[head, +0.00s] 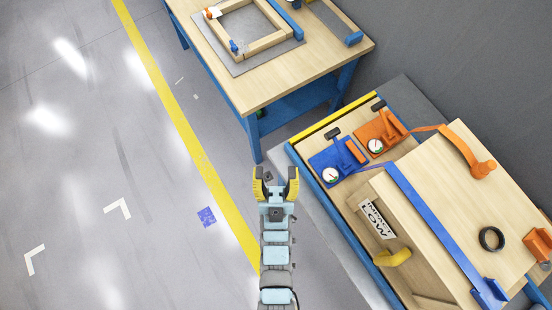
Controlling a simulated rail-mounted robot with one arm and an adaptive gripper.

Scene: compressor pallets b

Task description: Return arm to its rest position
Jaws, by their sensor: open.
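My gripper (276,184) is in the lower middle of the head view, at the end of my light blue arm. Its two yellow and black fingers are spread apart with nothing between them. It hangs over the grey floor, left of the low blue-framed bench and below the wooden table in the picture. My arm runs straight down from it to the bottom edge of the picture.
A wooden table (245,95) with blue legs holds a square wooden frame (262,47). The right bench carries a blue gauge device (338,160), an orange one (380,133), a wooden crate (450,180) and a black ring (491,238).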

